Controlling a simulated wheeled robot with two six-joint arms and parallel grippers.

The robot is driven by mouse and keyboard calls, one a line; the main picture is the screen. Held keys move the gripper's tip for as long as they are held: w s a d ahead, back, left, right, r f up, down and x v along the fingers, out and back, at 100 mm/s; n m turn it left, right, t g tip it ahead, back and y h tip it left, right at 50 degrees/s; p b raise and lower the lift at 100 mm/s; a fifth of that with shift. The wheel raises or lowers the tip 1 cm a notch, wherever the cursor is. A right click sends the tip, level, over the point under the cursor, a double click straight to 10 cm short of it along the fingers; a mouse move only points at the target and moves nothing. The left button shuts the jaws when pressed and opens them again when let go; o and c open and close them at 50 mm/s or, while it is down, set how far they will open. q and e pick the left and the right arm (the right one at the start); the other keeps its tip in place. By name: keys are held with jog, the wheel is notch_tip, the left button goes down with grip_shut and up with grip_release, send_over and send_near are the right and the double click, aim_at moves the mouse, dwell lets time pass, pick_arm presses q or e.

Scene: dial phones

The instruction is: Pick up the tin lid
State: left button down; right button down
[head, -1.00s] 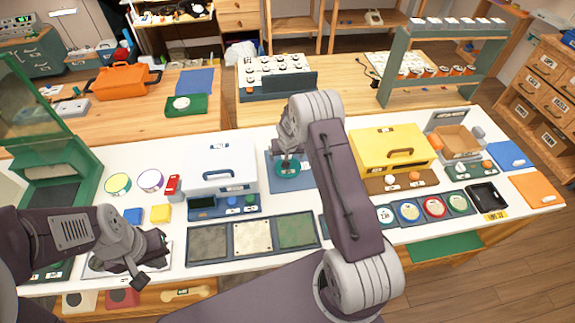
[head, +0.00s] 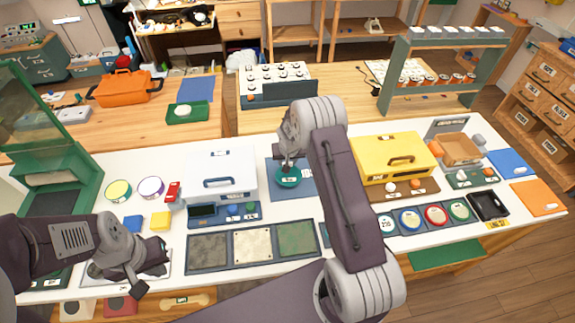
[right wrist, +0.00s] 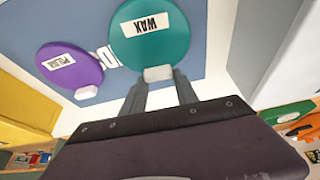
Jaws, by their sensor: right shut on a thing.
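The teal round lid (head: 288,179) marked WAX lies at the blue mat (head: 305,190) in the middle of the white counter. It shows large in the right wrist view (right wrist: 150,30), with a pale tab (right wrist: 158,73) on its near edge. My right gripper (right wrist: 158,85) is shut on this tab. I cannot tell whether the lid is clear of the mat. A purple round lid (right wrist: 68,72) with a white label is beside it, hidden behind my right arm in the head view. My left gripper (head: 150,270) is open and empty above the counter's front left.
A white box (head: 219,172) stands left of the mat and a yellow box (head: 392,158) right of it. Three framed panels (head: 252,246) lie in front. Several round tins (head: 410,219) sit at the right. A black tray (head: 488,206) is beyond them.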

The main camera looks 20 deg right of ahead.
notch_tip(320, 180, up, 2)
jog(key=shift+r, duration=0.1)
jog(key=s+d+r, duration=0.3)
jog(key=s+r, duration=0.4)
jog(key=s, duration=0.4)
jog(key=shift+s+b, duration=0.2)
jog(key=shift+b, duration=0.2)
jog(key=shift+r, duration=0.1)
